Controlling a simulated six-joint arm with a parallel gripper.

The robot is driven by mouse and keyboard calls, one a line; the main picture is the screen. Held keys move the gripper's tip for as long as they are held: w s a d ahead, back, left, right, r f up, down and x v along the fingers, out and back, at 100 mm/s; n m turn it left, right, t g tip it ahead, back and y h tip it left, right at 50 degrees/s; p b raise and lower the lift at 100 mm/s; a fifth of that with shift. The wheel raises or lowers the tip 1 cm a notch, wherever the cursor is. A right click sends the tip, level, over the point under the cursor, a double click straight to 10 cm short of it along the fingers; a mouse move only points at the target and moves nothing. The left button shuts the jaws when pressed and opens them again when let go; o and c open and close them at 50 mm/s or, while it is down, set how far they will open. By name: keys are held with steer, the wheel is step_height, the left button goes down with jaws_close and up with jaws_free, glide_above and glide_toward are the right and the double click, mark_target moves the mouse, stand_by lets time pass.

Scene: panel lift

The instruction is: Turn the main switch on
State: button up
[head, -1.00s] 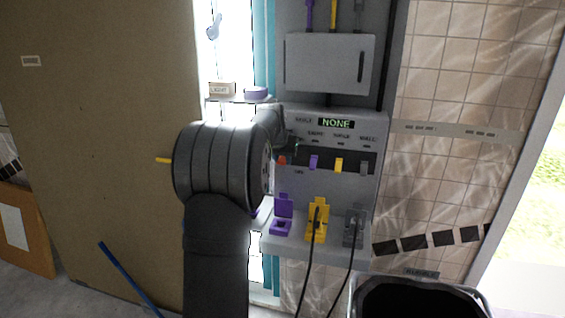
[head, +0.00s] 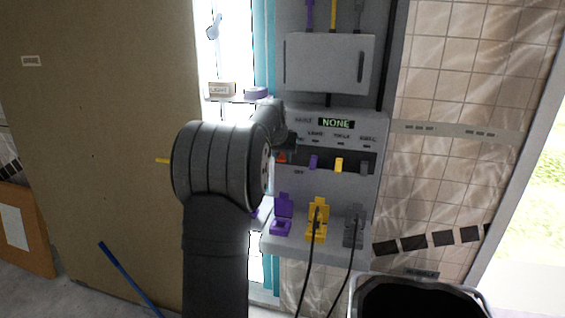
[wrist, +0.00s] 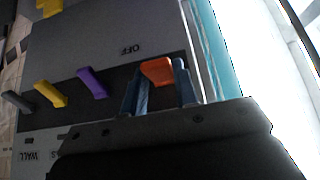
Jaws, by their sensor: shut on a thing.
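The main switch is an orange-red lever (head: 282,157) at the left end of the switch row on the grey wall panel. In the wrist view, the orange lever (wrist: 157,70) sits between the two blue-grey fingers of my gripper (wrist: 160,85), and the gripper is shut on it. An OFF label shows near it, upside down in that view. In the head view my gripper (head: 286,147) is at the lever, and my arm and the fingers partly hide it. The panel display (head: 336,123) reads NONE.
Purple (head: 314,162), yellow (head: 339,165) and grey (head: 364,167) levers stand to the right in the same row. Below are purple (head: 282,215), yellow (head: 317,220) and grey (head: 353,226) sockets, with black cables hanging. A dark bin (head: 420,300) stands at lower right.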

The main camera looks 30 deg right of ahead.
steer(key=shift+w+r, duration=0.15)
steer(key=shift+r, duration=0.8)
steer(key=shift+c, duration=0.2)
steer(key=shift+d+r, duration=0.1)
steer(key=shift+r, duration=0.1)
steer(key=shift+o, duration=0.2)
steer(key=o, duration=0.8)
steer(key=shift+o, duration=0.2)
steer(key=v, duration=0.6)
steer(key=shift+s+a+r, duration=0.2)
steer(key=shift+s+r, duration=0.05)
